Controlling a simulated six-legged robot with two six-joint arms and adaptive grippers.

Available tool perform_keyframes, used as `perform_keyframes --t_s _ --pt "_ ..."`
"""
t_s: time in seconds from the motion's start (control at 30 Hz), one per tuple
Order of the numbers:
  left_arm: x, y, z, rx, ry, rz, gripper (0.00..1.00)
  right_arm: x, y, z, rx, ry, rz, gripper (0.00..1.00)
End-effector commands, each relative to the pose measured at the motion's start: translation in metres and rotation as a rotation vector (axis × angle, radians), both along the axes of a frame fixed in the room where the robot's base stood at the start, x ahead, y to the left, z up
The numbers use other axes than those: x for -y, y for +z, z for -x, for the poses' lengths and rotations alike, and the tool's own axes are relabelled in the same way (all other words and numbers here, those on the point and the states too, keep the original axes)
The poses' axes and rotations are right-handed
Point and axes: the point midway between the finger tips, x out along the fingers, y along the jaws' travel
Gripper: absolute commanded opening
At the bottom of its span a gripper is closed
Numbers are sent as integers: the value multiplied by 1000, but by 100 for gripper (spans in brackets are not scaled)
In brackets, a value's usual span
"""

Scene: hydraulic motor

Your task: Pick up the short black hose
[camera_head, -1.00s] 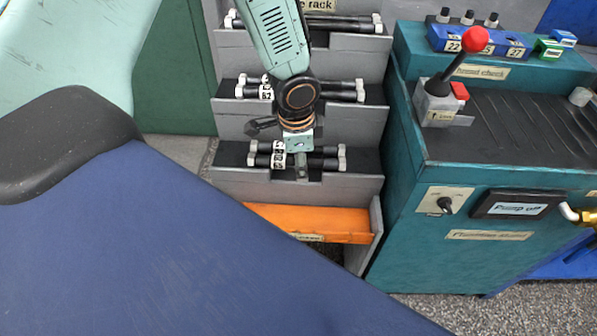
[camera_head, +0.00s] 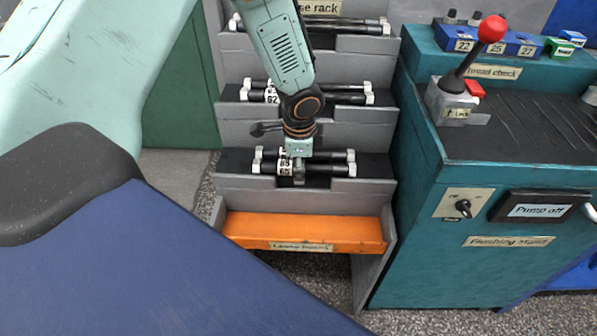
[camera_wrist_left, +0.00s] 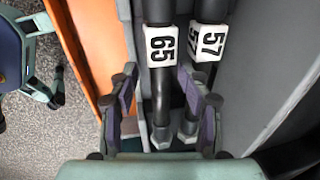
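Two short black hoses with pale end fittings lie side by side on the lowest tier of a grey stepped rack. One hose (camera_wrist_left: 161,95) has a white tag reading 65, and the other hose (camera_wrist_left: 188,105) has a tag reading 57. They also show as a hose pair (camera_head: 328,161) in the head view, shorter than those above. My left gripper (camera_head: 298,174) is at this tier, over the middle of the pair. In the left wrist view its fingers (camera_wrist_left: 161,112) are spread, with hose 65 and part of hose 57 between them. Contact is unclear. My right gripper is not seen.
Longer hoses (camera_head: 340,93) lie on the tiers above. An orange shelf (camera_head: 305,230) is below the hoses. A teal flushing stand (camera_head: 460,255) with a red-knobbed lever (camera_head: 491,29) stands close on the right. A grey rack wall (camera_wrist_left: 262,80) runs beside hose 57.

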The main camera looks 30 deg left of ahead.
Motion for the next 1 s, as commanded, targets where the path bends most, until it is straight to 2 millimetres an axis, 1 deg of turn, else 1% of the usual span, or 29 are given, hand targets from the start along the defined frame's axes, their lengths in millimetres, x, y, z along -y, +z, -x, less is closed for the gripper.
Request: perform_keyframes --t_s 0.13,0.17,0.7,1.0 --pt "-1 2 -1 4 0 0 48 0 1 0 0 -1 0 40" --pt "-1 2 0 4 0 0 46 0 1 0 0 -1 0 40" --pt "-2 2 0 4 1 0 0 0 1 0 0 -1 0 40" --pt "-2 3 0 4 1 0 0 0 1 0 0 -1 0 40"
